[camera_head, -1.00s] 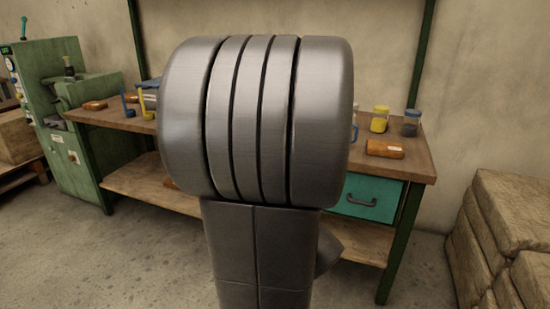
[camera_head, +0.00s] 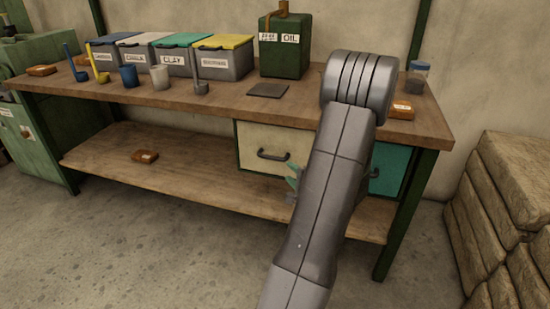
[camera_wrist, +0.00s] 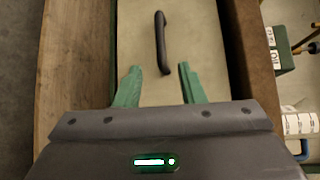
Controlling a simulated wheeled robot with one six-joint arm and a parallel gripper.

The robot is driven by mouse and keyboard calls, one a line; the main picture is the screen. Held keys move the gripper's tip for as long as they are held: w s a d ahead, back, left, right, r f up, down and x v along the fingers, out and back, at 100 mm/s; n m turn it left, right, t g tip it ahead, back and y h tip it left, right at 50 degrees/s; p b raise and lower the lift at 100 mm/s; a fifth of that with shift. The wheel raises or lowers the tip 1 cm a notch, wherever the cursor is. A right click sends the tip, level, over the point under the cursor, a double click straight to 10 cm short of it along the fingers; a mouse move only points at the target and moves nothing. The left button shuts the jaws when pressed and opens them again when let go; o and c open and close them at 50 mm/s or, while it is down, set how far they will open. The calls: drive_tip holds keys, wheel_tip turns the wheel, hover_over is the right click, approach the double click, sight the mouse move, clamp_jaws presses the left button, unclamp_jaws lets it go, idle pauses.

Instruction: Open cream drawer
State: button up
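The cream drawer (camera_head: 263,147) is under the workbench top, left of a teal drawer, and looks shut. Its dark bar handle (camera_head: 273,155) faces out. In the wrist view the cream drawer front (camera_wrist: 190,40) fills the middle, with the handle (camera_wrist: 161,42) running lengthwise up the picture. My gripper (camera_wrist: 158,80) is open, with green fingers apart on either side of the handle's near end. The fingertips seem short of the handle and not touching it. In the head view my gripper (camera_head: 293,180) is partly hidden by my arm, just in front of the drawer.
The teal drawer (camera_head: 388,168) is partly behind my arm. The bench top (camera_head: 200,105) holds labelled bins (camera_head: 222,60), a green oil can (camera_head: 285,50), cups and scoops. A lower shelf (camera_head: 190,170) runs below. Stacked sacks (camera_head: 510,200) stand at right.

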sight(272, 158)
drive_tip(key=b+x, duration=0.1)
drive_tip(key=x, duration=1.2)
drive_tip(key=shift+a, duration=0.25)
clamp_jaws()
